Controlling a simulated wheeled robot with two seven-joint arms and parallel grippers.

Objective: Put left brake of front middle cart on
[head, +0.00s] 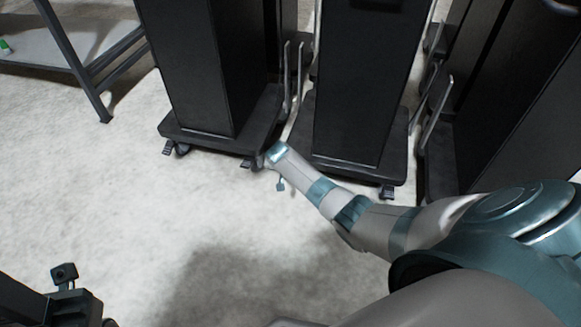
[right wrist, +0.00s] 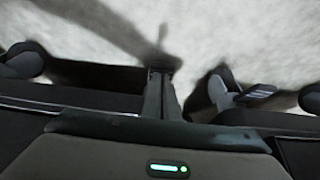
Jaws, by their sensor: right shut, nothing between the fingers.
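The front middle cart (head: 352,90) is a tall black cabinet on a low base with wheels. Its right brake pedal (head: 387,192) shows at the base's front right corner. Its front left corner and left brake are hidden behind my right arm in the head view. My right gripper (head: 268,160) is low, in front of the gap between this cart and the left cart. There a brake pedal (right wrist: 258,92) beside a caster is apart from the fingers; I cannot tell whose.
The left cart (head: 195,60) has pedals at both front corners, the right one (head: 247,163) close to my right gripper. Another cart (head: 505,80) stands at the right. Metal handles (head: 290,80) rise between carts. A table (head: 85,60) is at upper left. The front floor is clear.

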